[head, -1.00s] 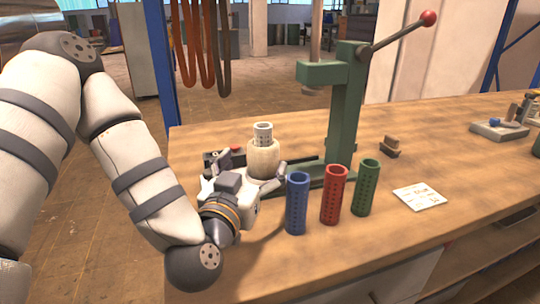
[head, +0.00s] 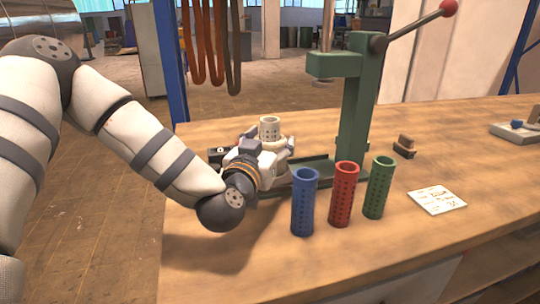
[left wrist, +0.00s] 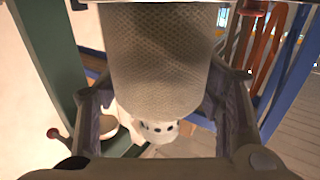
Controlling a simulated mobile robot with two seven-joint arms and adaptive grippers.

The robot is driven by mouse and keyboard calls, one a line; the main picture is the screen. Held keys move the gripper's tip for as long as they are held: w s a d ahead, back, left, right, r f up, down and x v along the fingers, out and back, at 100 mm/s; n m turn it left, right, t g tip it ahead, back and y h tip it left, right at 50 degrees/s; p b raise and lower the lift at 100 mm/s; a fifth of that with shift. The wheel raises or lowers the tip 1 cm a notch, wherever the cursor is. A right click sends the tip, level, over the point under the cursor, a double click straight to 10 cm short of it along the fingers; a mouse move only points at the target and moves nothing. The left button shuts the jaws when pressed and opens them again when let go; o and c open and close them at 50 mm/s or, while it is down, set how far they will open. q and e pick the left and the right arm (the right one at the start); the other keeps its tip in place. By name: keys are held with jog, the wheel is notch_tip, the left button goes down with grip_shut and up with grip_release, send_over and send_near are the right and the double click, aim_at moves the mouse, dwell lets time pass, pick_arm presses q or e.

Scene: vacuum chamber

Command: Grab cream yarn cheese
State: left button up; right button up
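The cream yarn cheese (head: 271,146) stands upright on the bench, with its pale perforated tube (head: 269,127) sticking out of the top. My left gripper (head: 270,148) is at its body, which it hides in large part in the head view. In the left wrist view the cheese's textured side (left wrist: 162,60) fills the space between the two fingers of the left gripper (left wrist: 163,90), one on each side. The tube end (left wrist: 158,132) shows there too. I cannot tell whether the fingers press on it. My right gripper is not in view.
Blue (head: 304,203), red (head: 342,195) and green (head: 378,188) perforated tubes stand in front of the green lever press (head: 355,110), close right of the left gripper. A white card (head: 437,200) lies farther right. The bench front is mostly clear.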

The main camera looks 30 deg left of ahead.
pick_arm(q)
jog(key=c, duration=0.6)
jog(key=shift+r, duration=0.15)
